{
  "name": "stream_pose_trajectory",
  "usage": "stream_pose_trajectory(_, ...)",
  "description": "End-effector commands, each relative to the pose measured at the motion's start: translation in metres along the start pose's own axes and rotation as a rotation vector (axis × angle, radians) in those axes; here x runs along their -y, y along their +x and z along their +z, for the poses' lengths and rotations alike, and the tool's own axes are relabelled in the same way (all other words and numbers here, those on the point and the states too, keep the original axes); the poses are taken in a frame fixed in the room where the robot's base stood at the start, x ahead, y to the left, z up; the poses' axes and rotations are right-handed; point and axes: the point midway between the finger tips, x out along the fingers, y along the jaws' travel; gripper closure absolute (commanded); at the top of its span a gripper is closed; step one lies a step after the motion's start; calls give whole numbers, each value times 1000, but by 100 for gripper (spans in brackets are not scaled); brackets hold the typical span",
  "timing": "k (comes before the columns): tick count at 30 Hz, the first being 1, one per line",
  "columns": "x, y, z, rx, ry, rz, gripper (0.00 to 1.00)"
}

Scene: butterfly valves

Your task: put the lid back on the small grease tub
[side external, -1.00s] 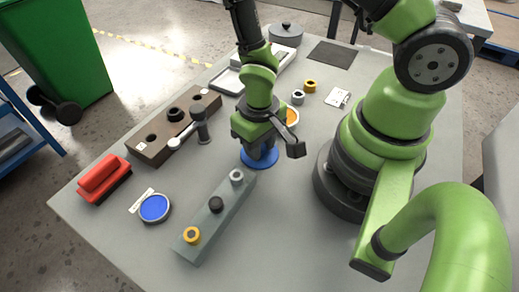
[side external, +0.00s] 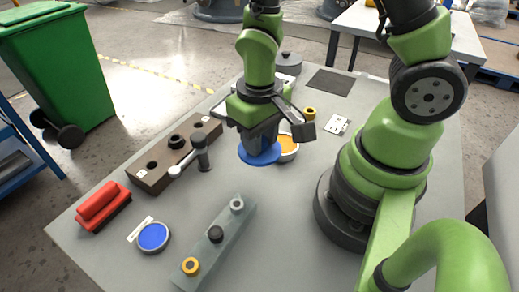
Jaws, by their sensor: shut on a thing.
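My gripper (side external: 261,143) points down near the middle of the table, shut on a blue round lid (side external: 246,153). The lid is held by its top and looks roughly level, above the table. A small round tub with orange contents (side external: 290,148) stands just right of and behind the lid in the picture. The lid and gripper hide part of the tub's left side. I cannot tell the exact gap between lid and tub. A second round tub, blue on top (side external: 153,237), stands at the front left.
A grey block with rings (side external: 222,240) lies in front, and a brown block with holes (side external: 160,163) lies left, beside a grey-handled valve piece (side external: 201,155). A red brush (side external: 100,207) is at the far left.

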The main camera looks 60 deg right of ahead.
Motion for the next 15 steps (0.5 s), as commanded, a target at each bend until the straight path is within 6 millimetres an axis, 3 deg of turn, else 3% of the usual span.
stream_pose_trajectory(5,-19,-3,-9,1,108,0,92)
stream_pose_trajectory(15,-86,10,-24,2,462,0,92)
